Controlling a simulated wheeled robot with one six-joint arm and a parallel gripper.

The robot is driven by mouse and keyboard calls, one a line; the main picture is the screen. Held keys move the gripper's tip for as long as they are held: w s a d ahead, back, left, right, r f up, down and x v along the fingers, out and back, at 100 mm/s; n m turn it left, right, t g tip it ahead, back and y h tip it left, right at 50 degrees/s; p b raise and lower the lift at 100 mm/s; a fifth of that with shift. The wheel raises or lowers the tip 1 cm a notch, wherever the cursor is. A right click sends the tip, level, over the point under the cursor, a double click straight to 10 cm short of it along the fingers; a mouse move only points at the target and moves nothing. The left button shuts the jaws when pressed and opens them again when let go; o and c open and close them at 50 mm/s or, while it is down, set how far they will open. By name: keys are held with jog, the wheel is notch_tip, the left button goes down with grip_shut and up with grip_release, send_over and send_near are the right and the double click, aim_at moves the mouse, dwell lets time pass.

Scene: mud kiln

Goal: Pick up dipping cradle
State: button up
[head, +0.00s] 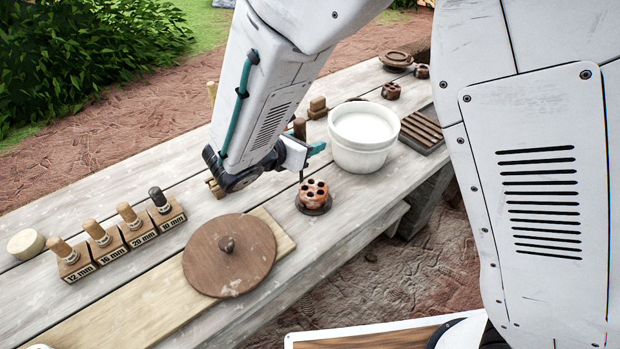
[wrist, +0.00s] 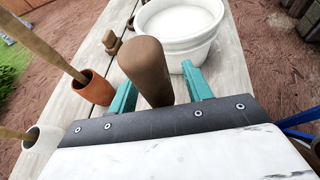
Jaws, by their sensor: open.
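The dipping cradle's upright brown wooden handle (head: 299,128) shows above my gripper in the head view. Its thin dark rod runs down to a round dark base (head: 312,209), which bears a reddish clay piece with holes (head: 314,190). My gripper (head: 316,149) is at the handle, its teal jaws open. In the wrist view, the handle (wrist: 147,68) rises large between the two jaws of my gripper (wrist: 160,86), with a gap to the right jaw. Its lower end and any contact are hidden. The cradle's base is out of the wrist view.
A white bucket of pale liquid (head: 363,134) stands close to the right of my gripper. A round wooden lid (head: 229,255) lies in front. Labelled blocks with handled tools (head: 130,225) stand left. In the wrist view, a terracotta pot (wrist: 94,89) holds a stick.

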aim_at(304, 128)
grip_shut()
jog(key=shift+r, duration=1.8)
jog(key=s+r, duration=0.1)
jog(key=s, duration=1.5)
jog(key=shift+a+r, duration=0.15)
jog(key=shift+r, duration=0.1)
